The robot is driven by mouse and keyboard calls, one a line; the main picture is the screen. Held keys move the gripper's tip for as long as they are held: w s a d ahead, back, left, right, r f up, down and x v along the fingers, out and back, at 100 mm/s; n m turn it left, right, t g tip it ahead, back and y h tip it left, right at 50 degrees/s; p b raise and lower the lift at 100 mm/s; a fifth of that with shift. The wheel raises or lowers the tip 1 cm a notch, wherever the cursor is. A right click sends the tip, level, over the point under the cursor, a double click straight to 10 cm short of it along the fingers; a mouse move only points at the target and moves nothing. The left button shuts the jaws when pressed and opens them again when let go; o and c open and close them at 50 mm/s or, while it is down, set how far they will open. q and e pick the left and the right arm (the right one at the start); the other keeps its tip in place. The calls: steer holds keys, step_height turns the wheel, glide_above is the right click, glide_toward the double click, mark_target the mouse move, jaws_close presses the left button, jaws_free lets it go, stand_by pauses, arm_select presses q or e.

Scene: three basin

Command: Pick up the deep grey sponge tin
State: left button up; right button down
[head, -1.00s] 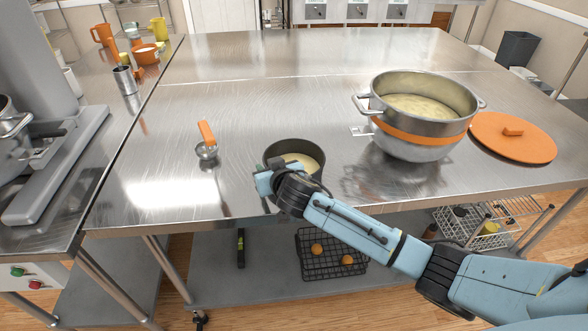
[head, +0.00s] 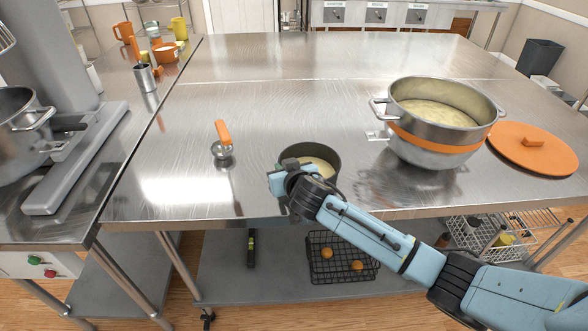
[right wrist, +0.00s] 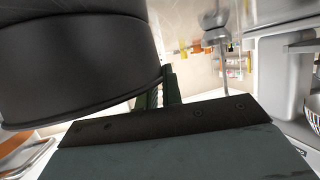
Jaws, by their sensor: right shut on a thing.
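The deep grey sponge tin (head: 325,152) is at the front edge of the steel table in the head view, with pale batter inside. My right gripper (head: 283,173) is at its near left side and shut on its wall. In the right wrist view the dark tin (right wrist: 75,60) fills the upper left, beside my gripper's fingers (right wrist: 160,95). The arm hides the tin's near side and the exact contact. Whether the tin is clear of the table cannot be told. My left gripper is not in view.
A large steel pot (head: 430,150) with an orange band stands right of the tin, with an orange lid (head: 510,150) beyond it. A scoop with an orange handle (head: 223,133) lies to the left. The table's middle (head: 290,105) is clear. A wire basket (head: 325,272) sits on the lower shelf.

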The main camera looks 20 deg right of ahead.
step_height(320, 180, up, 10)
steer(key=p, duration=0.1)
stand_by(0.9)
stand_by(1.0)
steer(key=shift+h, duration=0.6)
steer(key=shift+d+f+b, duration=0.4)
steer(key=shift+d+f, duration=0.3)
steer(key=shift+f, duration=0.35)
steer(key=shift+d+f+b, duration=0.45)
steer(key=shift+d+f, duration=0.2)
steer(key=shift+f, duration=0.45)
steer(key=shift+d+f+b, duration=0.4)
steer(key=shift+d+f, duration=0.3)
steer(key=shift+f, duration=0.35)
step_height(320, 180, down, 4)
steer(key=shift+r+b, duration=0.15)
steer(key=shift+b, duration=0.9)
steer(key=shift+s+r, duration=0.1)
steer(key=shift+r, duration=0.1)
steer(key=c, duration=1.6)
jaws_free()
